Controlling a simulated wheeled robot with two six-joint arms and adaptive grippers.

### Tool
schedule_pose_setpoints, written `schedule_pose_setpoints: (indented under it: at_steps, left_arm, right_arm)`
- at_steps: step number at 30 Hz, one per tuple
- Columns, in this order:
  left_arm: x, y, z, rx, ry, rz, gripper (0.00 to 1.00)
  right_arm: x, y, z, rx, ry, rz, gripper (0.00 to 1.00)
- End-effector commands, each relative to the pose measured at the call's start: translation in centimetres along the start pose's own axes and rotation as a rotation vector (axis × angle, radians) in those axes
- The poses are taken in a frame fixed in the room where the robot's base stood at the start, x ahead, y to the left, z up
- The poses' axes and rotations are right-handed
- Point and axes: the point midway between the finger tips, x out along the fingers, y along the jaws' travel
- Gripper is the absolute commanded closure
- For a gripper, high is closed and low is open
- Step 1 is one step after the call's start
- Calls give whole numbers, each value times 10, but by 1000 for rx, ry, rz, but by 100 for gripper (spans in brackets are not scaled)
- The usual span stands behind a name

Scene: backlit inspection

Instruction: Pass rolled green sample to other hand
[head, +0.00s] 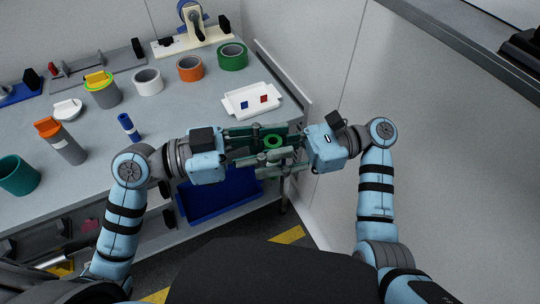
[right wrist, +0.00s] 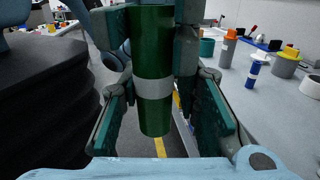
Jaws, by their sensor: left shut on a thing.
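A blue bin (head: 215,205) sits below. A wall panel (head: 335,75) rises at right.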

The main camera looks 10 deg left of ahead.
Motion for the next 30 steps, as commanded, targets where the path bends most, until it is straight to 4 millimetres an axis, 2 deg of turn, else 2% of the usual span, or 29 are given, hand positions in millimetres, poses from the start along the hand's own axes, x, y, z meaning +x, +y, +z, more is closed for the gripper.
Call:
schedule_pose_setpoints:
  at_steps: [1, 3, 4, 6, 7, 11, 22, 26, 30]
  left_arm:
    - [0, 1, 0, -2, 0, 4, 97]
    - [0, 2, 0, -3, 0, 5, 96]
    - [0, 2, 0, -3, 0, 6, 96]
    - [0, 2, 0, -4, 0, 7, 96]
    - [0, 2, 0, -4, -1, 8, 75]
    - [0, 2, 0, -4, -1, 7, 54]
    - [-3, 1, 1, -2, -3, 4, 53]
    - [-19, 1, 2, -1, -8, 6, 53]
    - [-44, 2, 3, -2, -11, 7, 53]
  right_arm:
    - [0, -1, 0, 0, -1, -4, 86]
    - [0, -1, 0, 0, -1, -4, 98]
    - [0, -1, 0, 0, -1, -5, 100]
    - [0, -2, 1, 0, -1, -6, 100]
    - [0, -2, 1, 0, -2, -6, 100]
    - [0, -2, 1, 0, -2, -6, 100]
    - [0, -1, 0, 0, -1, -4, 100]
    - [0, -1, 0, 0, -1, -4, 100]
    - [0, -1, 0, 0, -1, -3, 100]
